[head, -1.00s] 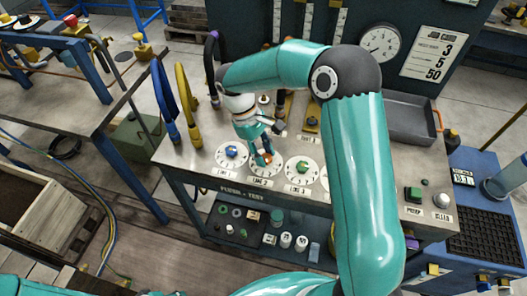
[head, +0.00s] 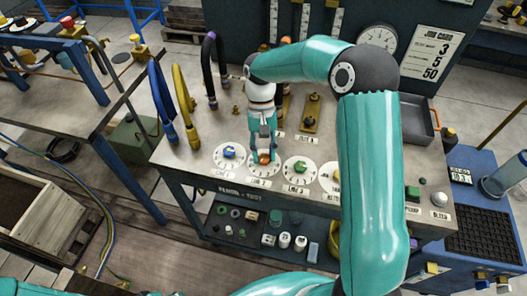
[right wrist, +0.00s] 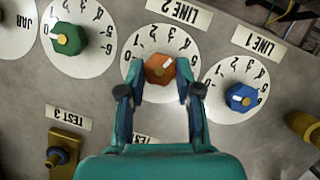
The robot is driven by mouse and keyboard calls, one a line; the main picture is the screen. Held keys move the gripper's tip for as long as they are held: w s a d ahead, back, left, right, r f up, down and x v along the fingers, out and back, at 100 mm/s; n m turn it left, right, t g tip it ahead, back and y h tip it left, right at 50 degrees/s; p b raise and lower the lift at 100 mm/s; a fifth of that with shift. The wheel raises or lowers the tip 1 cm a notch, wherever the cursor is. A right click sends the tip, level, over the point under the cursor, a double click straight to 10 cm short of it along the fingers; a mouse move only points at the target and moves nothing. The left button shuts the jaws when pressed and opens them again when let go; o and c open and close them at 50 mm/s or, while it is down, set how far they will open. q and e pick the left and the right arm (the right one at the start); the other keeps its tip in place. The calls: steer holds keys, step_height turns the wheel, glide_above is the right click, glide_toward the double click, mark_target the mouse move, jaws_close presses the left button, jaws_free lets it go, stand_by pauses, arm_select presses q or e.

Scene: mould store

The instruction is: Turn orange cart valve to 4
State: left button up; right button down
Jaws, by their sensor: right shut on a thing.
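The orange valve knob (head: 264,157) sits on a white numbered dial (head: 258,169) on the steel cart top, between a blue knob and a green knob. My right gripper (head: 262,153) reaches down over it with the fingers closed on its sides. In the right wrist view the orange knob (right wrist: 160,69) shows between the fingertips, under the LINE 2 label (right wrist: 179,12). Its white mark points to the picture's upper right, roughly toward the 3 and 4; the exact number is hard to tell. My left gripper is out of view.
The blue knob (head: 229,152) and green knob (head: 300,167) stand close on either side. Blue and yellow hoses (head: 187,105) rise at the left of the cart top. A grey tray (head: 415,120) lies at the right. The job card (head: 436,52) reads 3, 5, 50.

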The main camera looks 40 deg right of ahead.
steer(key=shift+w+d+m, duration=0.1)
steer(key=shift+m, duration=0.6)
steer(key=c, duration=0.8)
jaws_free()
steer(key=shift+r, duration=0.1)
steer(key=v, duration=1.1)
steer(key=shift+d+r, duration=0.2)
steer(key=shift+r, duration=0.15)
